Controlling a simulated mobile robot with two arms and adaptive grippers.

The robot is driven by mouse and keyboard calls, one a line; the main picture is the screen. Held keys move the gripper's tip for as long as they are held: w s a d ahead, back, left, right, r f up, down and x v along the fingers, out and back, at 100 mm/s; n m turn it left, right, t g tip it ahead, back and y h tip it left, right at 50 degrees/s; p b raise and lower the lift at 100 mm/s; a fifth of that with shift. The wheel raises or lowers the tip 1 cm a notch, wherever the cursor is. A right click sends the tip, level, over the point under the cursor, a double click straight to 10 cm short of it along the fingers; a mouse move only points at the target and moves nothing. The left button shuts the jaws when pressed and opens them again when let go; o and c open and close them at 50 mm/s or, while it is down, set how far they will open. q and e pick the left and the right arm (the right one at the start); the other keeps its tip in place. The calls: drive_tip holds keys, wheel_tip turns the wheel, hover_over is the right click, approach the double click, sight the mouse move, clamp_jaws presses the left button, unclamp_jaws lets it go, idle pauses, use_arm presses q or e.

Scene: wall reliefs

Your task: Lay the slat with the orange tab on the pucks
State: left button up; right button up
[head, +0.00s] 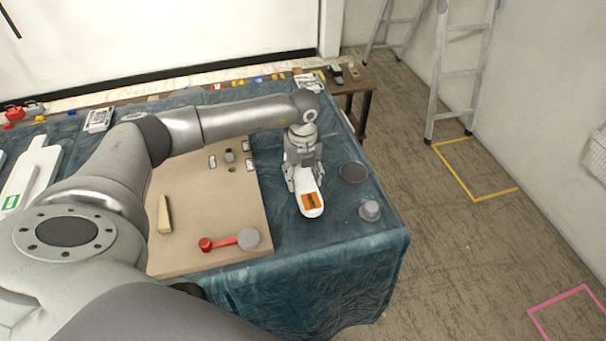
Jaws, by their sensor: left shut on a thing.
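My left gripper (305,183) is at the right part of the table, just right of the tan board. It is shut on a white slat with a rounded near end (314,212). An orange tab (310,199) with a dark mark shows on its top. The gripper and wrist hide the slat's far part, and I cannot tell whether it touches the cloth. To its right are a dark flat disc (353,172) and a short grey cylinder (370,210). I cannot tell which round pieces are the pucks. My right gripper is out of view.
The tan board (190,205) bears a wooden wedge (164,215), a red piece (206,244) joined to a grey disc (248,239), and several small blocks. A white piece with a green label (12,201) lies far left. The blue cloth (330,255) is clear toward the front right edge.

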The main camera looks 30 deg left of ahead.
sight(303, 178)
use_arm(q)
drive_tip(key=shift+f+b, duration=0.45)
drive_tip(key=shift+f, duration=0.15)
drive_tip(key=o, duration=1.1)
drive_tip(key=shift+r, duration=0.15)
drive_tip(key=shift+r+p, duration=0.3)
drive_tip(key=shift+p, duration=0.05)
wheel_tip(303, 178, up, 12)
drive_tip(key=b, duration=0.2)
drive_tip(key=shift+r, duration=0.25)
